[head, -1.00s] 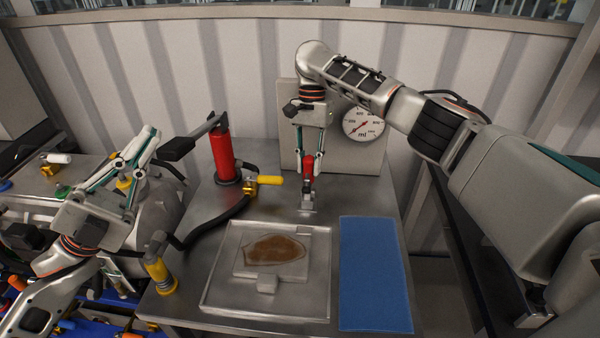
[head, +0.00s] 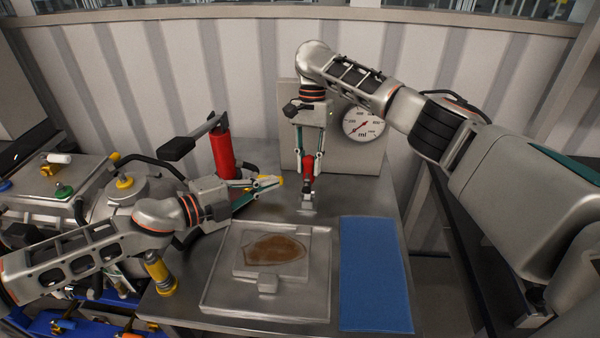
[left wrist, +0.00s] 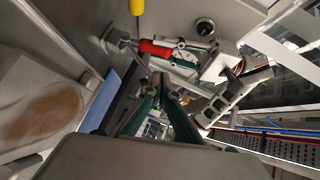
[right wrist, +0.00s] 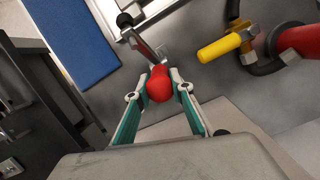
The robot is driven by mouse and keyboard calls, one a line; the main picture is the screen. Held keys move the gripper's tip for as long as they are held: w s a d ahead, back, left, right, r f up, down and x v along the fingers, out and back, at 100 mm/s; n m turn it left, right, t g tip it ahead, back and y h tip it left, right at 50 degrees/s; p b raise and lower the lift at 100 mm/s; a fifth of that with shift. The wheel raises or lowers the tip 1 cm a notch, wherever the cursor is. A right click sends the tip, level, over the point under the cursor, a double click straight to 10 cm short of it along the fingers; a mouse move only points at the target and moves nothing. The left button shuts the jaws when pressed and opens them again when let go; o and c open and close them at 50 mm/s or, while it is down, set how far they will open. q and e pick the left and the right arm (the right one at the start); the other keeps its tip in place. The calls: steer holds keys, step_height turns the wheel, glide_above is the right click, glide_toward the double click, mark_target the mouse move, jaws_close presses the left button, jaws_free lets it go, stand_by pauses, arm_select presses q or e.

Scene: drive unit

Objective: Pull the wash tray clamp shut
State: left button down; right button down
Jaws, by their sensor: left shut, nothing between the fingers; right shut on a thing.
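The clamp's red handle (head: 308,166) stands roughly upright behind the wash tray (head: 212,292), with its metal base (head: 307,209) on the bench. My right gripper (head: 308,178) comes down from above and is shut on the red handle. In the right wrist view the red handle (right wrist: 159,86) sits between the fingertips, with the metal clamp arm (right wrist: 146,46) beyond. My left gripper (head: 279,181) is shut and empty, left of the clamp and in front of the yellow valve handle. The left wrist view shows the red handle (left wrist: 156,48) ahead of its fingers.
A brown-stained block (head: 240,268) lies in the tray. A blue mat (head: 376,275) lies to its right. A red cylinder (head: 222,152) with a black lever stands at left. A dial panel (head: 350,160) stands behind the clamp. The yellow valve handle (right wrist: 220,48) is close by.

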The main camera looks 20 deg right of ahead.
steer(key=shift+r, duration=0.1)
arm_select(q)
steer(key=x, duration=1)
steer(key=shift+f, duration=0.2)
steer(key=shift+w, duration=0.2)
